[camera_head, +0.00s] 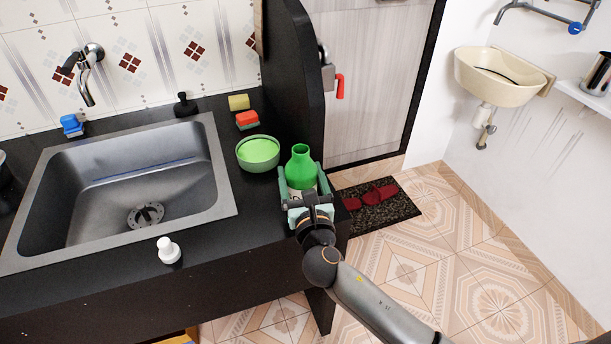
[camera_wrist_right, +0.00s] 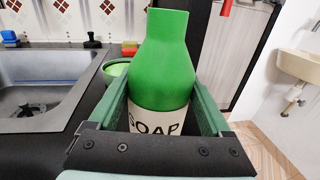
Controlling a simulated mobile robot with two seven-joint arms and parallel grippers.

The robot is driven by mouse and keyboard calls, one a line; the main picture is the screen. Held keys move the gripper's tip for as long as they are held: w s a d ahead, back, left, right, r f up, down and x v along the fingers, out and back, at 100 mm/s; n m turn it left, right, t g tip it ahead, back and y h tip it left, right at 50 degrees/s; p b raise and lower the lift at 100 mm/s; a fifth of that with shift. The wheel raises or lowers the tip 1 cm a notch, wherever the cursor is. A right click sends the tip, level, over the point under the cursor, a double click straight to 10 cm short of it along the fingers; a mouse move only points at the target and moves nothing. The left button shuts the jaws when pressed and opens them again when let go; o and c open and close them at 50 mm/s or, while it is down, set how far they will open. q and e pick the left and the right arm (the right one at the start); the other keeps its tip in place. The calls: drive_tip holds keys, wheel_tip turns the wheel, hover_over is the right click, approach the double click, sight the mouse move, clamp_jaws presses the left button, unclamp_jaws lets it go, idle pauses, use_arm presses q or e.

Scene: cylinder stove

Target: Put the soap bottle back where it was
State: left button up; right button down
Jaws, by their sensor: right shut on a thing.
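The green soap bottle (camera_head: 300,168) stands upright at the right end of the black counter, and its pale label reading "SOAP" shows in the right wrist view (camera_wrist_right: 163,75). My right gripper (camera_head: 303,190) is shut on the bottle, with one green finger on each side of its body. The wrist view shows the same gripper (camera_wrist_right: 168,110) around the bottle's lower part. The bottle's base is hidden, so I cannot tell whether it touches the counter. My left gripper is not in view.
A green bowl (camera_head: 258,153) stands just left of the bottle. A red sponge (camera_head: 247,119), a yellow sponge (camera_head: 239,102) and a dark dispenser (camera_head: 185,105) are behind it. The steel sink (camera_head: 137,170) is left, with a small white bottle (camera_head: 168,250) in front. A black partition (camera_head: 296,75) rises behind.

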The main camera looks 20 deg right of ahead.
drive_tip(key=shift+a+r, duration=0.15)
drive_tip(key=shift+s+f, duration=0.1)
drive_tip(key=shift+f, duration=0.1)
unclamp_jaws()
drive_tip(key=shift+r, duration=0.1)
drive_tip(key=shift+s, duration=0.15)
drive_tip(key=s+a+p, duration=0.1)
drive_tip(key=s, duration=1)
drive_tip(key=shift+s+a+p, duration=0.3)
drive_tip(key=shift+p, duration=0.1)
